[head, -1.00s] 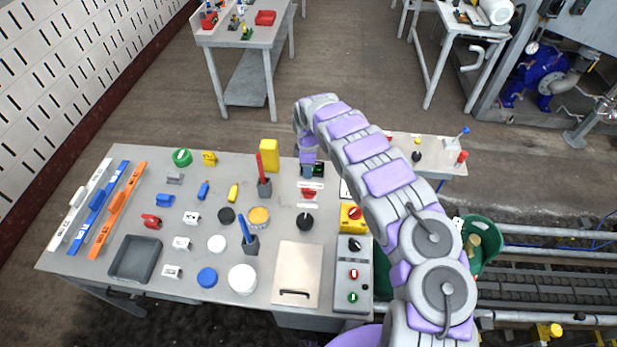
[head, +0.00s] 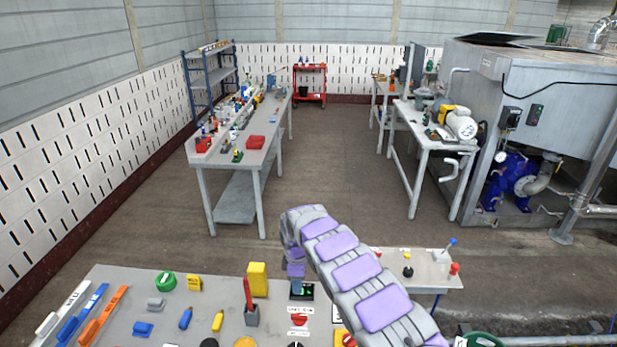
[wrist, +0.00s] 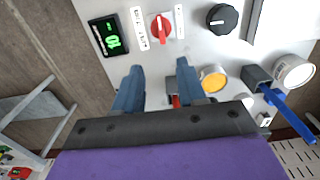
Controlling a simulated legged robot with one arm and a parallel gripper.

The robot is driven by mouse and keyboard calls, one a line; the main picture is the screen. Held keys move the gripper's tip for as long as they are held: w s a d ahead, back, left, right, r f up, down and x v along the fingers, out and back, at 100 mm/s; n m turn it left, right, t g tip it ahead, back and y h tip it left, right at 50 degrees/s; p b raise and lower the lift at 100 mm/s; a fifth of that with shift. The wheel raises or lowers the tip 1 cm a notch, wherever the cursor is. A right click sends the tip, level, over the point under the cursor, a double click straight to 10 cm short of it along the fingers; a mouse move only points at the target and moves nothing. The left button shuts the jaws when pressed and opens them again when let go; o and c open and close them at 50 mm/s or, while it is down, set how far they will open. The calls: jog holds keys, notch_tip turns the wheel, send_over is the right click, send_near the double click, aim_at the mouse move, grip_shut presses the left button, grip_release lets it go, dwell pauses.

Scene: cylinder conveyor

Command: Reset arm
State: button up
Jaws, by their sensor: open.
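My arm reaches forward from the lower right in the head view and bends down at its far end. My gripper (head: 296,284) hangs over the back edge of the grey worktable (head: 115,285). In the wrist view my gripper (wrist: 155,85) shows two blue-grey fingers spread apart with nothing held between them. Ahead of the fingers are a green-lit display (wrist: 110,37), a red knob (wrist: 160,27) and a black knob (wrist: 222,17) on the worktable. A red upright item in a dark holder (head: 252,316) stands just left of my gripper in the head view.
A yellow block (head: 257,279) stands left of my gripper. A small side table (head: 425,272) with a lever and buttons is to the right. Open floor (head: 330,180) lies beyond, between a long workbench (head: 240,185) and a machine (head: 530,90).

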jog(key=s+d+r+m+h+b, duration=0.1)
jog(key=s+d+r+m, duration=0.3)
jog(key=d+r, duration=0.4)
jog(key=s+d+r+m+h+b, duration=0.2)
jog(key=s+d+r+m, duration=0.3)
jog(key=d, duration=0.4)
jog(key=s+d+r+m+y+b, duration=0.1)
jog(key=s+d+r+m, duration=0.2)
jog(key=s, duration=0.4)
jog(key=s+d+r+m+b, duration=0.15)
jog(key=s+r, duration=0.25)
jog(key=s, duration=0.4)
jog(key=s+a+f+m+g+y+b, duration=0.1)
jog(key=s+f+m, duration=0.1)
jog(key=s, duration=1.1)
jog(key=s+a+f+m+y+b, duration=0.1)
jog(key=s+f+m, duration=0.1)
jog(key=s, duration=1.1)
jog(key=shift+s+g, duration=0.15)
jog(key=shift+g, duration=0.25)
